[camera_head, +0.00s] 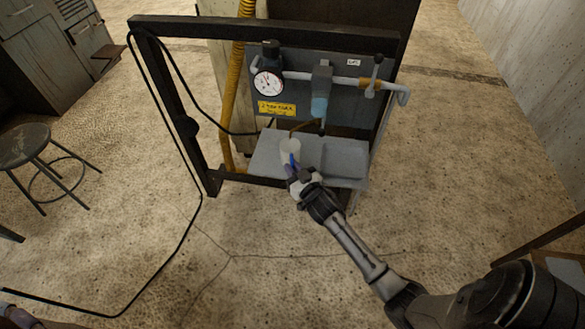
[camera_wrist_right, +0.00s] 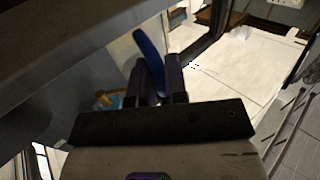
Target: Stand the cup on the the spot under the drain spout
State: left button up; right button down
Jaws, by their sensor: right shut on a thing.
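A pale, see-through cup (camera_head: 290,149) with a blue handle (camera_head: 292,160) is at the left part of the grey shelf of the rack. My right gripper (camera_head: 296,174) is shut on the blue handle at the shelf's front edge. The handle also shows between the fingers in the right wrist view (camera_wrist_right: 148,50). I cannot tell whether the cup touches the shelf. The drain spout (camera_head: 322,127) hangs below the blue filter bowl (camera_head: 319,107), to the right of the cup. My left gripper is not clearly in view.
A dark rack frame (camera_head: 172,85) surrounds the panel with a round gauge (camera_head: 267,83) and a grey pipe (camera_head: 400,93). A thin brown tube (camera_head: 300,127) curves above the cup. The shelf (camera_head: 343,158) is clear at right. A stool (camera_head: 25,147) stands far left.

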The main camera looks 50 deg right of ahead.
jog(key=shift+f+b, duration=0.3)
jog(key=shift+f, duration=0.3)
jog(key=c, duration=1.1)
grip_release()
jog(key=p+v, duration=0.4)
jog(key=v, duration=0.9)
jog(key=shift+s+a+p, duration=0.15)
jog(key=shift+s+p, duration=0.15)
jog(key=shift+s, duration=0.05)
